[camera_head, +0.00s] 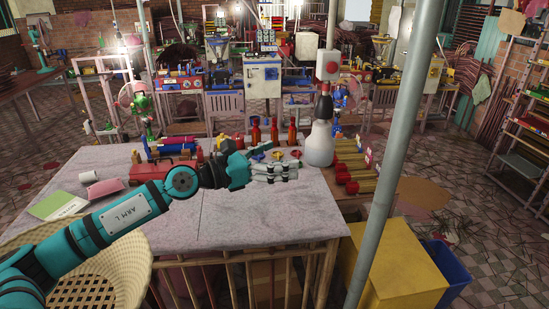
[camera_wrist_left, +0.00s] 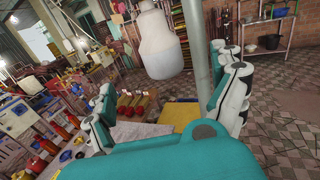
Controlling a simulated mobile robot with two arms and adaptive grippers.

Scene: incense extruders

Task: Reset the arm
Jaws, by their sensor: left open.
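My left arm comes in from the left over the cloth-covered table (camera_head: 235,220) in the head view. Its teal and grey gripper (camera_head: 283,172) is above the table's right half, pointing right. In the left wrist view the fingers of this gripper (camera_wrist_left: 170,105) are spread wide apart with nothing between them. A white bottle with a dark neck (camera_head: 319,145) stands at the table's right side, a little beyond the fingertips; it also shows in the left wrist view (camera_wrist_left: 160,45). My right gripper is in neither view.
Several red bottles (camera_head: 274,132) stand at the table's back edge. Red-ended rolls (camera_head: 350,176) lie at the right. A metal pole (camera_head: 398,140) rises right of the table. A yellow box (camera_head: 397,270) and a wicker basket (camera_head: 100,285) flank the table front. A pink block (camera_head: 106,188) lies left.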

